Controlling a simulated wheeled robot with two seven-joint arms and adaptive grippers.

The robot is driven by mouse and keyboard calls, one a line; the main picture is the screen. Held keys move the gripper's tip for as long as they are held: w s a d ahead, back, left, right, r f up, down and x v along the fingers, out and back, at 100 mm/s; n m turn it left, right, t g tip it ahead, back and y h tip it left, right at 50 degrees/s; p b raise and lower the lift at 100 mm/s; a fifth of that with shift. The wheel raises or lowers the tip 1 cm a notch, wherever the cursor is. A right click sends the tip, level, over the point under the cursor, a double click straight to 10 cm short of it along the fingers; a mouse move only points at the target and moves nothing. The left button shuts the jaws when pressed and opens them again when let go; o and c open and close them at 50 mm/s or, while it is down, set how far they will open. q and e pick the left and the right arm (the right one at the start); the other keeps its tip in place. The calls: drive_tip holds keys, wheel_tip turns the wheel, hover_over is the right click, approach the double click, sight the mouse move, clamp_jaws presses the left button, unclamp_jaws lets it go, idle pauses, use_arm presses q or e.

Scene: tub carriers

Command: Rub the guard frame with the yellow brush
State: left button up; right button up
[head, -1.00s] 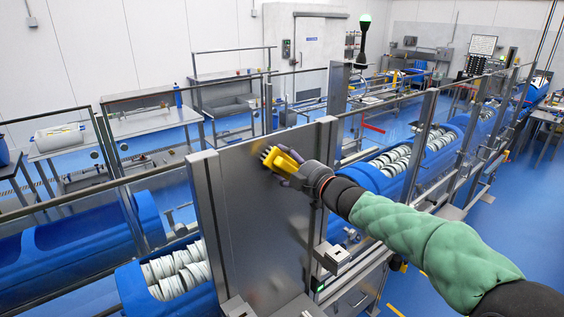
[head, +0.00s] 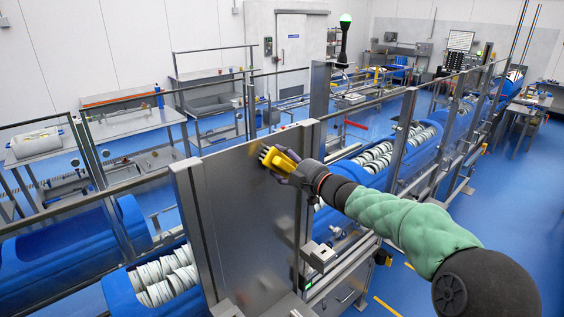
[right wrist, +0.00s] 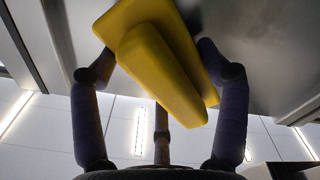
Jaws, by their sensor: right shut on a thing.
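The yellow brush (head: 282,160) is in my right gripper (head: 288,166), its dark bristles toward the steel panel of the guard frame (head: 243,215). The bristles are at the panel's upper part, near its right post; I cannot tell for sure whether they touch. The grey metal of the frame lies right behind the brush there. My left gripper is not in view.
Blue tub carriers with white rolls (head: 165,276) run behind the guard, on both sides of the panel. Glass panels with metal posts (head: 405,130) continue to the right. A small metal box (head: 318,254) juts out below the panel's right edge. Blue floor (head: 500,220) is open at right.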

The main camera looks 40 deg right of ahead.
drive_tip(key=d+p, duration=0.1)
drive_tip(key=d, duration=0.2)
drive_tip(key=shift+w+d, duration=0.1)
drive_tip(key=shift+d, duration=0.25)
drive_tip(key=s, duration=0.6)
drive_tip(key=shift+d, duration=0.15)
idle(0.4)
drive_tip(key=s, duration=0.3)
drive_tip(key=shift+d, duration=0.15)
idle(0.3)
idle(0.5)
